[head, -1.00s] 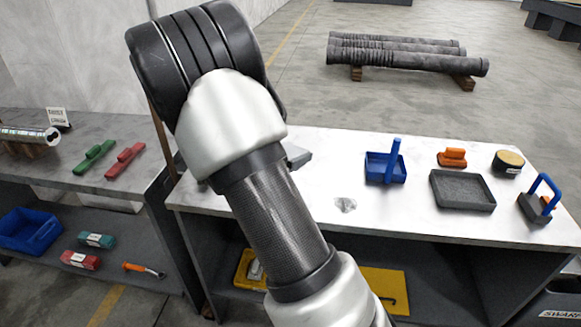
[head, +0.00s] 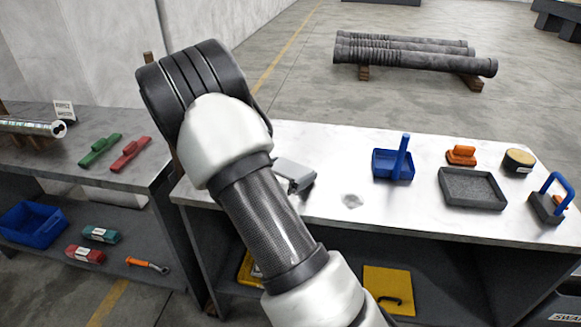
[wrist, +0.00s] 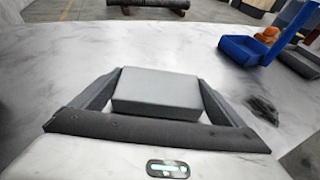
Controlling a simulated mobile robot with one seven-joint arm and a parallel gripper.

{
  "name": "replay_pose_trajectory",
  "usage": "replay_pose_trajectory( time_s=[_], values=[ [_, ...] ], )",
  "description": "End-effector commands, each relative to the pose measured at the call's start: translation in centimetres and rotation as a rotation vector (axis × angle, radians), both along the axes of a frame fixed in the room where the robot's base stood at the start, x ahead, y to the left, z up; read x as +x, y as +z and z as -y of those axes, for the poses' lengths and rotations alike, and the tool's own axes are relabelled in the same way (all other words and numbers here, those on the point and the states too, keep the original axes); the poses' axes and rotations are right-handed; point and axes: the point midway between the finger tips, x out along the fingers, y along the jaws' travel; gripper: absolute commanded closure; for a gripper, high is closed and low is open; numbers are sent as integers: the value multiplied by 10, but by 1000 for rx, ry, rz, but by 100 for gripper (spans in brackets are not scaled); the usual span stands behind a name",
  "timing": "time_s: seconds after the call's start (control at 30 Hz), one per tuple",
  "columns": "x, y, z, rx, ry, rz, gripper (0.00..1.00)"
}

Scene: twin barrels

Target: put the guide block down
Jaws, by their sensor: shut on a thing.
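The guide block (wrist: 157,91) is a plain grey block between my two fingers in the wrist view. My gripper (wrist: 158,80) is shut on it, with one dark grey finger along each side. The block looks level over the white marbled table top (wrist: 70,60). Whether its underside touches the table cannot be told. In the head view my gripper (head: 294,174) shows only in part beside my arm, over the left part of the table (head: 325,150).
To the right on the table stand a blue tray (head: 380,175), an orange handled block (head: 461,155), a round brush (head: 518,161), a grey tray (head: 470,203) and a blue-handled tool (head: 545,208). A dark patch (head: 352,201) marks otherwise clear table near my gripper.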

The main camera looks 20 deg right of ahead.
Motion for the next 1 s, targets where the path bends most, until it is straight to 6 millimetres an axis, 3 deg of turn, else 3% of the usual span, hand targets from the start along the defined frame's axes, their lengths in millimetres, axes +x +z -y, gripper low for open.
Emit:
replay_pose_trajectory(
  time_s=[0.23,0.27,0.6,1.0],
  values=[
    [2,2,2,-7,-2,10,69],
    [0,-3,0,0,0,0,1],
    [-1,2,-3,1,1,0,0],
    [-41,30,-65,1,4,0,0]
  ],
)
